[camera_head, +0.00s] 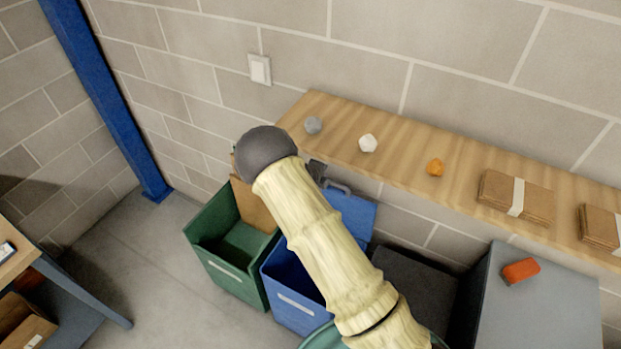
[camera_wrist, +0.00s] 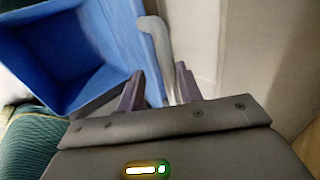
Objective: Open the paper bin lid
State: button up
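A blue bin (camera_head: 292,292) stands between a green bin and a dark box; I cannot read which one is for paper. Its blue lid (camera_head: 352,212) is raised at the back, with a grey handle (camera_head: 337,187) at the lid's top edge. In the wrist view the open blue interior (camera_wrist: 70,60) fills the left side, and the grey handle (camera_wrist: 163,55) runs down between the two fingers. My gripper (camera_wrist: 160,80) is open, its fingers apart on either side of the handle. In the head view my arm hides most of the gripper and part of the bin.
The green bin (camera_head: 223,265) stands open at left with a brown panel (camera_head: 252,205) at its back. A wooden shelf (camera_head: 400,160) with small lumps and brown packs runs above the bins. A grey cabinet (camera_head: 540,315) stands right.

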jog(key=v, duration=1.5)
jog(key=shift+d, duration=0.2)
jog(key=shift+s, duration=0.1)
jog(key=s+d+n+g+y+b, duration=0.1)
jog(key=s+d+n+b, duration=0.1)
jog(key=s+d+n, duration=0.2)
jog(key=s+d+r+n+g+y+b, duration=0.1)
jog(key=s+d+n+b, duration=0.2)
jog(key=s+n, duration=0.8)
jog(key=s+d+r+n+g+y+b, duration=0.1)
jog(key=s+d+n+g+y+b, duration=0.1)
jog(key=s+d+n, duration=0.4)
jog(key=s+n, duration=0.2)
jog(key=n, duration=0.1)
jog(key=shift+d+r+b, duration=0.2)
jog(key=shift+d+b, duration=0.1)
jog(key=shift+b, duration=0.05)
